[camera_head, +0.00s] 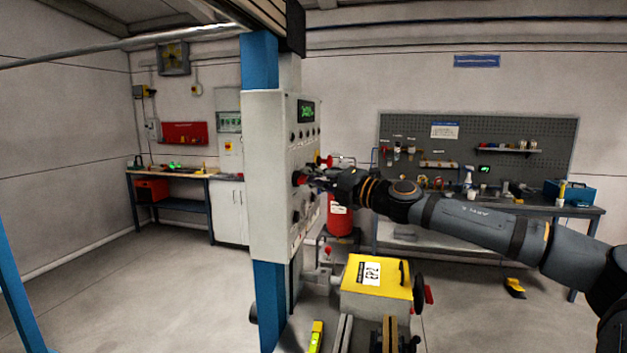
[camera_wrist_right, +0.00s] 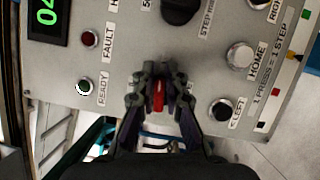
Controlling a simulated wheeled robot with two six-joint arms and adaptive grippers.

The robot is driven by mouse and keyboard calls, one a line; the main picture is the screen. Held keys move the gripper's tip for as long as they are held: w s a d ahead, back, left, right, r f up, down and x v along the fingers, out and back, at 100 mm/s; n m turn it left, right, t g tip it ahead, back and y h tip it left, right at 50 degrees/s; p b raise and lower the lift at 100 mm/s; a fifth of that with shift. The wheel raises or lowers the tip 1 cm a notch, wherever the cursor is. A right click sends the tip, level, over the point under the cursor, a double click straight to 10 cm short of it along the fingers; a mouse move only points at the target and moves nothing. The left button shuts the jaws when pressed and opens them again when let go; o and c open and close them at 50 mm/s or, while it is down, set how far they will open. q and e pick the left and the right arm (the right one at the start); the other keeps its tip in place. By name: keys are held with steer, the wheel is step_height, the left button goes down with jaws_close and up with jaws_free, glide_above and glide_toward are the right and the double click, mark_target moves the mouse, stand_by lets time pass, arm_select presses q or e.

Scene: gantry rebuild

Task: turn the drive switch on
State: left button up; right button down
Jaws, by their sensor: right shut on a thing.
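The control panel (camera_head: 268,165) is a grey box on a blue post, with a green display (camera_head: 306,111) on its face. My right gripper (camera_head: 312,180) reaches in from the right to that face. In the right wrist view its fingers (camera_wrist_right: 158,92) are closed around a small red handle (camera_wrist_right: 158,97), which looks like the drive switch. The fingers hide its base and most of its label, so its setting cannot be read. The FAULT lamp (camera_wrist_right: 90,39) is dark red and the READY lamp (camera_wrist_right: 84,87) is dark green. My left gripper is out of view.
Around the fingers sit a black step knob (camera_wrist_right: 181,10), a white HOME button (camera_wrist_right: 240,55) and a black LEFT button (camera_wrist_right: 221,110). A yellow box (camera_head: 376,276) stands below my right arm. A workbench (camera_head: 480,203) is behind. Open floor (camera_head: 160,290) lies to the left.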

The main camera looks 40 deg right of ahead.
steer(key=shift+a+f+m+g+b, duration=0.3)
steer(key=shift+f+m+g+b, duration=0.25)
steer(key=shift+m+b, duration=0.3)
steer(key=shift+r, duration=0.1)
